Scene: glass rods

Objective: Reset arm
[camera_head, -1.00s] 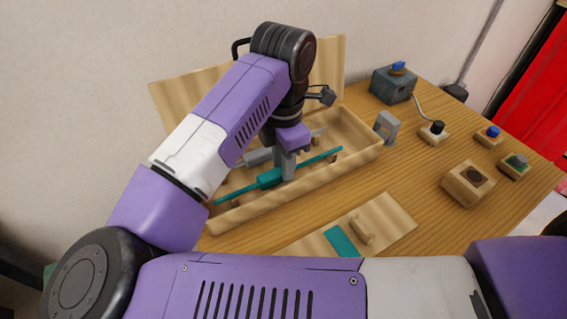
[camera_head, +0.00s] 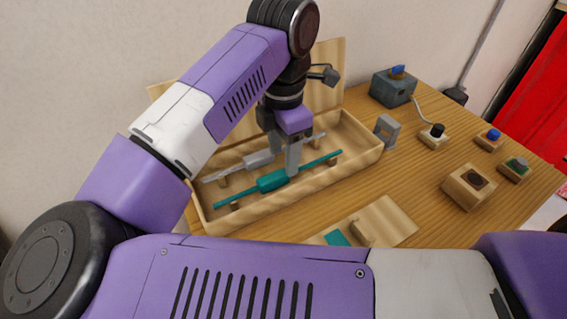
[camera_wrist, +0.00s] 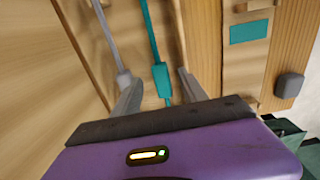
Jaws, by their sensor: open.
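My gripper (camera_head: 282,160) is open above the wooden case in the head view, its fingers pointing down. In the wrist view, my gripper (camera_wrist: 156,84) has its two fingers apart with nothing held. A teal rod (camera_head: 325,159) with a thicker middle lies on small wooden supports in the case. In the wrist view the teal rod (camera_wrist: 162,75) shows between the fingers. A grey rod (camera_head: 230,169) lies behind it, partly hidden by my gripper, and shows in the wrist view (camera_wrist: 107,30) to the left.
The open wooden case (camera_head: 345,178) has its lid raised behind. A wooden board (camera_head: 393,219) with a teal patch lies in front. To the right are a grey box (camera_head: 392,87), a grey frame (camera_head: 385,130) and several wooden blocks with knobs.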

